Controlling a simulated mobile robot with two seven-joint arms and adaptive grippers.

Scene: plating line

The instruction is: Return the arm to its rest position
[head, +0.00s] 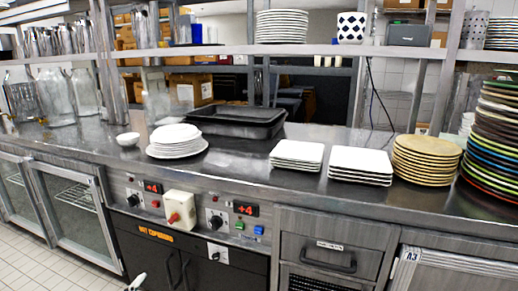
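Neither of my grippers shows clearly in the head view. A small white and dark piece pokes in at the bottom edge, left of the middle, in front of the black cupboard doors. It may be part of my arm, but too little shows to tell. The steel counter (236,165) stands in front of me, and no arm reaches over it.
On the counter are a small white bowl (128,139), stacked white plates (177,142), black trays (236,121), two square plate stacks (297,155) (360,165), tan plates (425,158) and a tall coloured plate stack (493,140). A shelf (220,50) runs above. The counter's front strip is clear.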

